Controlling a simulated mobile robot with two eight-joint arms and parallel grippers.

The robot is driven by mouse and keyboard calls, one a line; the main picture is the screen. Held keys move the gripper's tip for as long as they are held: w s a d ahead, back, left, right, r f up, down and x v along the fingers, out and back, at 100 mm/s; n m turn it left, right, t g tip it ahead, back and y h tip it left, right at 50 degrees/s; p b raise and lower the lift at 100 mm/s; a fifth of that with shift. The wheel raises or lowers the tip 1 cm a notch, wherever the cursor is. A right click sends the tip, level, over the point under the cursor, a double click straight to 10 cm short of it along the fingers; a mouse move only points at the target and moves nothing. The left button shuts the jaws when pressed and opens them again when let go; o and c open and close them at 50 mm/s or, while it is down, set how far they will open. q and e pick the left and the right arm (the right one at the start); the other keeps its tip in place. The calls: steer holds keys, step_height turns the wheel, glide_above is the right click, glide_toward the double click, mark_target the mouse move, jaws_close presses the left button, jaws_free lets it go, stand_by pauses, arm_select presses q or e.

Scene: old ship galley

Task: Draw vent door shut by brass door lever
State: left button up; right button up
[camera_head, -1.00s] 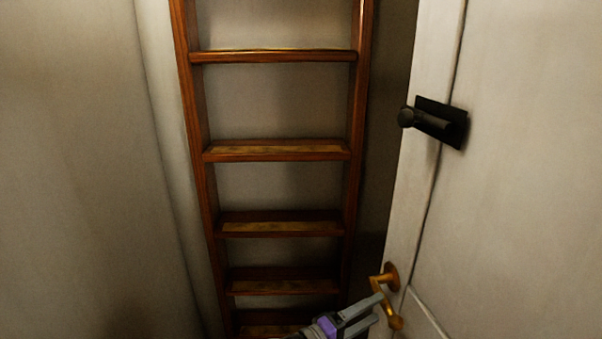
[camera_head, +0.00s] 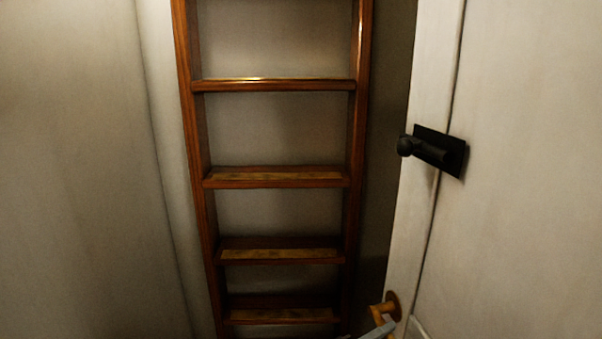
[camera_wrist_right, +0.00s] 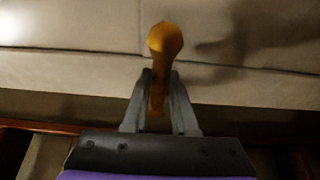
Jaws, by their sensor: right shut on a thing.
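The vent door (camera_head: 425,95) is a pale panel at the right of the head view, with its edge facing me. In the right wrist view the lever (camera_wrist_right: 164,42) stands upright between the two fingers. My right gripper (camera_wrist_right: 160,85) is shut on the lever. In the head view only a fingertip of my right gripper (camera_head: 382,329) shows at the lever. My left gripper is not in view.
A wooden ladder (camera_head: 275,181) stands against the back wall, left of the door. A black latch (camera_head: 437,150) sticks out higher on the door side. A pale wall (camera_head: 80,170) fills the left. The narrow space before the ladder looks clear.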

jaws_close()
steer(key=s+a+n+t+y, duration=0.1)
steer(key=s+a, duration=0.3)
steer(key=a, duration=0.4)
steer(key=shift+s+n+t+y, duration=0.15)
steer(key=shift+n+t+y, duration=0.3)
steer(key=shift+t, duration=0.35)
steer(key=s+a+n+t+y+b, duration=0.1)
steer(key=s+a+n+t+y, duration=0.1)
steer(key=s+a, duration=0.3)
steer(key=shift+s+a, duration=0.2)
steer(key=shift+a, duration=1)
